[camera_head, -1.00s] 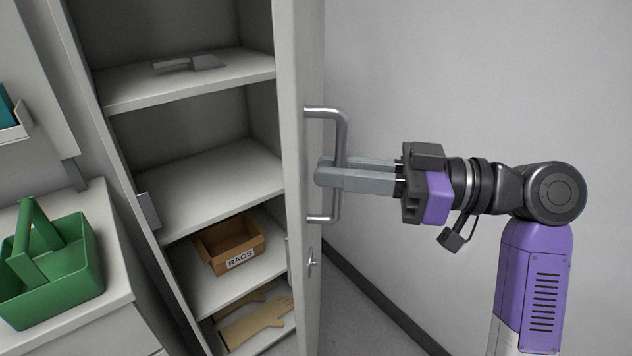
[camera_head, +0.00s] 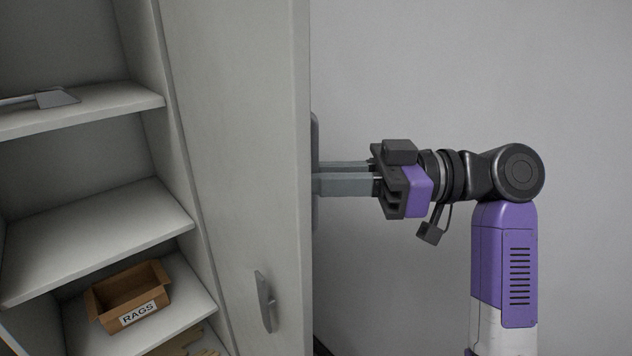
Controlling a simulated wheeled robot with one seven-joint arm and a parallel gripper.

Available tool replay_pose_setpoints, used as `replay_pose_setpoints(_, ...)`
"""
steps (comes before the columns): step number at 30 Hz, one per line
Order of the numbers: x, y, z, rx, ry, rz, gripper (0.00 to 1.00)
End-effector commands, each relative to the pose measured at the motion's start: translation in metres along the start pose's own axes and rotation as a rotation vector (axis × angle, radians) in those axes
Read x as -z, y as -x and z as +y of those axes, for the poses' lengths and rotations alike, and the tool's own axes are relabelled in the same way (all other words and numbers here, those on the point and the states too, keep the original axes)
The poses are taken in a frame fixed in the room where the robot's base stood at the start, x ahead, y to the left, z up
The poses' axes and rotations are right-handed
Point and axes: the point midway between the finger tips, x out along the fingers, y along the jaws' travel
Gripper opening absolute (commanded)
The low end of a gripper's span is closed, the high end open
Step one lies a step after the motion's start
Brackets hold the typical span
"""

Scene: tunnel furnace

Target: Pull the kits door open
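The cabinet door (camera_head: 240,150) stands wide open, and I now see its inner face, with a small grey latch lever (camera_head: 265,300) low on it. The door's bar handle (camera_head: 315,130) is on the outer face, mostly hidden behind the door's edge. My gripper (camera_head: 318,180) reaches in from the right. Its two fingers lie close together, with their tips at the handle and partly hidden by the door's edge. The fingers appear closed around the bar.
Inside the open cabinet, a brown box labelled RAGS (camera_head: 130,297) sits on a lower shelf. A grey flat tool (camera_head: 45,99) lies on the upper shelf (camera_head: 120,100). A plain wall (camera_head: 450,80) stands behind my arm.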

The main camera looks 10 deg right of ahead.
Motion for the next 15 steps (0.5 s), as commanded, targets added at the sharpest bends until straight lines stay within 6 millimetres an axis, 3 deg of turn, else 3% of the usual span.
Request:
replay_pose_setpoints(13,-0.0002,-0.0013,0.0017,-0.003,-0.003,-0.001,0.0)
replay_pose_setpoints(14,-0.0001,-0.0013,0.0017,-0.003,-0.003,-0.001,0.14)
replay_pose_setpoints(15,0.0,-0.0014,0.0017,-0.003,-0.003,0.0,0.22)
